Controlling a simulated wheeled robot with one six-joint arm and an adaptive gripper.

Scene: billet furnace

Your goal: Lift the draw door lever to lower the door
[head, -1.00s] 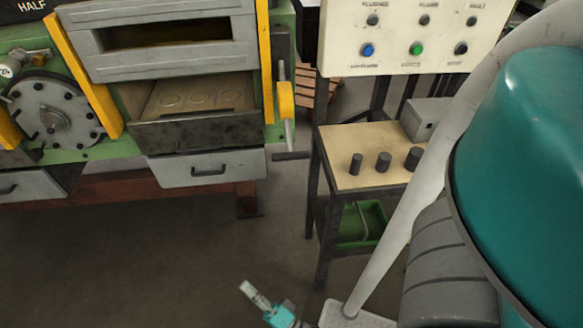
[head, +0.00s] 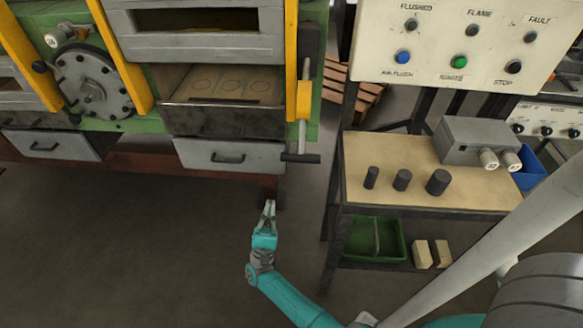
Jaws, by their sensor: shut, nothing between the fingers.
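The lever (head: 303,137) is a grey rod with a black crosswise handle (head: 300,158) at its lower end, beside the right yellow guide of the furnace. The grey draw door (head: 205,42) with a dark slot stands raised between two yellow guides, and the opening below it shows a hearth plate (head: 222,84) with round marks. My gripper (head: 268,206) is shut and empty. In the picture it is below and a little left of the black handle, apart from it, with fingers pointing up towards the furnace.
A grey drawer (head: 229,155) sits under the opening. On the right, a bench (head: 400,150) bears several dark cylinders and a grey box (head: 478,142). A control panel (head: 450,45) with several buttons stands behind it. The floor (head: 130,240) before the furnace is clear.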

